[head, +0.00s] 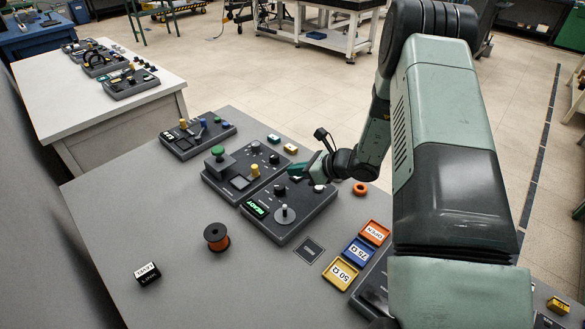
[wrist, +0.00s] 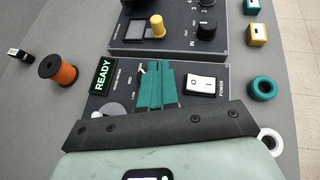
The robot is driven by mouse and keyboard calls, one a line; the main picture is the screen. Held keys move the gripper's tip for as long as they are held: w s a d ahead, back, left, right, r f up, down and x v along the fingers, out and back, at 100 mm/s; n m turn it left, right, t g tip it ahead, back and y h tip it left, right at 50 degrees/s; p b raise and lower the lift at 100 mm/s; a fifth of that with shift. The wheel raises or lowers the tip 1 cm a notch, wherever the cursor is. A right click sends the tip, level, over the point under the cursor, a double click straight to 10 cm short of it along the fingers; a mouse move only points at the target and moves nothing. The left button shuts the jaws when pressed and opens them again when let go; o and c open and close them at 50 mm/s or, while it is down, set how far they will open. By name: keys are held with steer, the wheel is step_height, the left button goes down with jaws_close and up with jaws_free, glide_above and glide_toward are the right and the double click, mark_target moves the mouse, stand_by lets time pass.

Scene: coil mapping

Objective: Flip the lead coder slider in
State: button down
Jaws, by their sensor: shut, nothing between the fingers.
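My gripper (head: 296,176) is shut and empty, its teal fingers low over the near control panel (head: 312,208). In the wrist view the shut fingers (wrist: 158,68) sit between the lit READY display (wrist: 103,76) and the white power rocker (wrist: 201,84). A small pale lever (wrist: 143,69) shows just left of the fingertips; I cannot tell if they touch it. The middle panel (wrist: 228,42) has a yellow knob (wrist: 156,26) beside a grey window and a black knob (wrist: 207,27). No readable label shows which part is the lead coder slider. The fingers hide part of the near panel.
An orange spool (head: 216,236) and a black labelled block (head: 147,273) stand on the left of the table. Orange, blue and yellow trays (head: 342,273) lie at right. A far panel (head: 190,140) stands behind. The table's front left is mostly clear.

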steer(key=x, duration=0.7)
steer(key=shift+a+f, duration=0.15)
steer(key=shift+a, duration=0.1)
steer(key=shift+w+a, duration=0.35)
steer(key=shift+a, duration=0.2)
steer(key=shift+w+a, duration=0.35)
steer(key=shift+a, duration=0.15)
steer(key=shift+w+a, duration=0.35)
steer(key=shift+a, duration=0.2)
steer(key=shift+w+a, duration=0.1)
steer(key=w+a, duration=0.6)
steer(key=shift+w+a, duration=0.15)
